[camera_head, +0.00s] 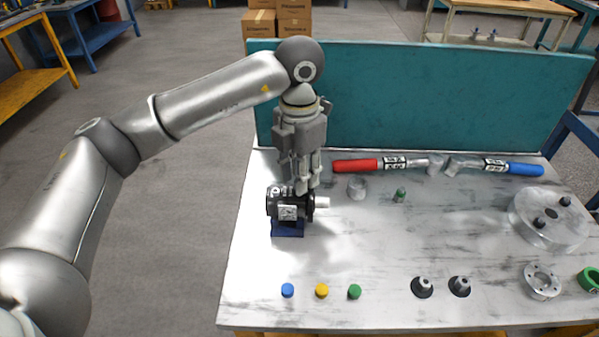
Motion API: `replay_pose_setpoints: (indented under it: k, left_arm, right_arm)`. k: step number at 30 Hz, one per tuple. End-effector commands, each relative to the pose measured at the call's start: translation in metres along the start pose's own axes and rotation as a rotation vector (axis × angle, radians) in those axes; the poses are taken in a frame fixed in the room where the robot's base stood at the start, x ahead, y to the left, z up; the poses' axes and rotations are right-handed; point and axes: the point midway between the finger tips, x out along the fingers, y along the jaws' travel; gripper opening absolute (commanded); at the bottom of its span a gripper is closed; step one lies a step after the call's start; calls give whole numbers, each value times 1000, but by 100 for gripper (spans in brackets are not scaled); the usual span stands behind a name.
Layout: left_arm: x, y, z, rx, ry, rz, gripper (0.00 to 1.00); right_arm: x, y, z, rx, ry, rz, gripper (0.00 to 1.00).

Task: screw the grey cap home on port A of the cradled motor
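The black motor (288,207) lies in a dark blue cradle (287,230) on the left part of the workbench, its pale shaft end pointing right. My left gripper (303,186) comes down from above, fingers pointing down, with its tips at the top of the motor. The fingers and the motor overlap in this view, so I cannot tell whether they touch or hold anything. I cannot make out the grey cap or port A; they may be hidden by the fingers. My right gripper is out of view.
Blue (287,290), yellow (321,290) and green (354,291) caps stand near the front edge. A grey cylinder (357,188) and a small green-topped part (400,195) are right of the motor. Red-handled (358,166) and blue-handled (522,169) tools lie before the teal panel (430,100). The bench middle is clear.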

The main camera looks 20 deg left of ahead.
Motion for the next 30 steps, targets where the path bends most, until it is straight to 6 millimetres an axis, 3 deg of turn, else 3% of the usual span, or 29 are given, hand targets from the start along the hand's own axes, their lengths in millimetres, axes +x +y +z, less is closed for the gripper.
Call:
replay_pose_setpoints:
  k: [2,9,17,30]
  left_arm:
    - [0,0,0,0,0,0,29]
    - [0,0,0,1,0,0,0]
    - [2,0,0,56,-1,1,0]
    - [2,0,0,487,-1,2,0]
  right_arm:
    - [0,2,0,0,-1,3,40]
    - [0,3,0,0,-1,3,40]
    - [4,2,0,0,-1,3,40]
    - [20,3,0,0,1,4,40]
